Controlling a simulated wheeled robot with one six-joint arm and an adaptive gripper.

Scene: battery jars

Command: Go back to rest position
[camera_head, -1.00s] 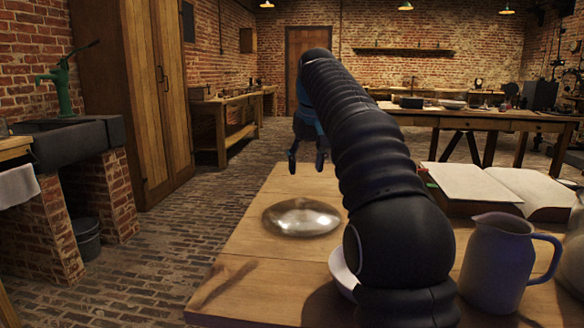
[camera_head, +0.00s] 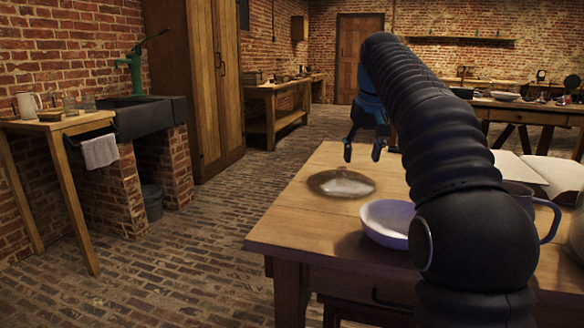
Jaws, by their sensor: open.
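My gripper (camera_head: 362,152) hangs at the end of my black ribbed arm, over the far left part of the wooden table (camera_head: 290,222). Its two fingers are spread apart and nothing shows between them. Below it on the table lies a shiny, rounded, glassy or metallic thing (camera_head: 341,184), apart from the fingers. A white bowl (camera_head: 388,222) stands nearer to me, partly hidden by my arm.
A grey jug (camera_head: 545,215) and an open book (camera_head: 555,175) are right of my arm, partly hidden. At left are a small side table (camera_head: 60,124), a stone sink (camera_head: 150,118) and a tall cabinet (camera_head: 205,85). The brick floor between is clear.

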